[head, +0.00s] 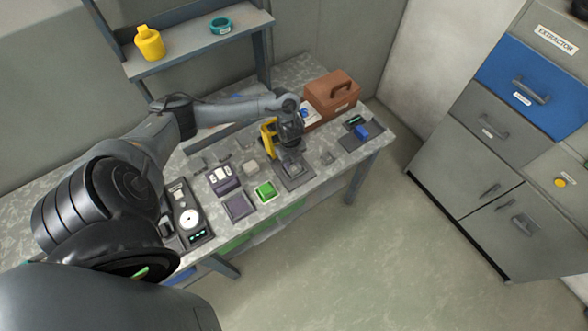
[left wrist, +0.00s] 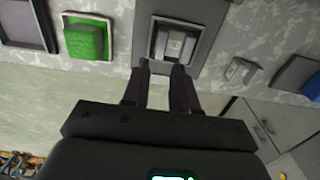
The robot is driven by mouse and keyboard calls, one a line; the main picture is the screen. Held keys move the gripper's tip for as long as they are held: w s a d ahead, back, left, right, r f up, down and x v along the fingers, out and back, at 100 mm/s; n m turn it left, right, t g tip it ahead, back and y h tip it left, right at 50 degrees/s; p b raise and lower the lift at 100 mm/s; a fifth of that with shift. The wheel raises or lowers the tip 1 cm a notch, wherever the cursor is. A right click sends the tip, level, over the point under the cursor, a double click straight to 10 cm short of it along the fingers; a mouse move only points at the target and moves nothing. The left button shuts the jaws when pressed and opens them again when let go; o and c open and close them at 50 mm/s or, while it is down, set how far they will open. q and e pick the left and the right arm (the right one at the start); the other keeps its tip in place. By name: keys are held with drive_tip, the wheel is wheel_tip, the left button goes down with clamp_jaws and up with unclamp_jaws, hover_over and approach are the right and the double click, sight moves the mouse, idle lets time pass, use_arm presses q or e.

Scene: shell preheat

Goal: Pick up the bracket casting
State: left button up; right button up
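A grey metal piece, which looks like the bracket casting (left wrist: 174,44), sits in a square dark recess of a grey fixture plate (left wrist: 205,14) in the left wrist view. The same plate shows in the head view (head: 296,182), with the piece mostly hidden by my gripper. My left gripper (head: 290,154) is above the plate, pointing down. In the left wrist view its two dark fingers (left wrist: 162,68) are apart, with the tips just short of the piece and nothing visible between them. My right gripper is not in view.
A shelf (head: 205,42) hangs at the back.

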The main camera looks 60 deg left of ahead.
sight(291, 171)
use_arm(q)
drive_tip(key=shift+d+f, duration=0.1)
drive_tip(key=shift+f, duration=2.85)
drive_tip(key=shift+c, duration=0.2)
clamp_jaws()
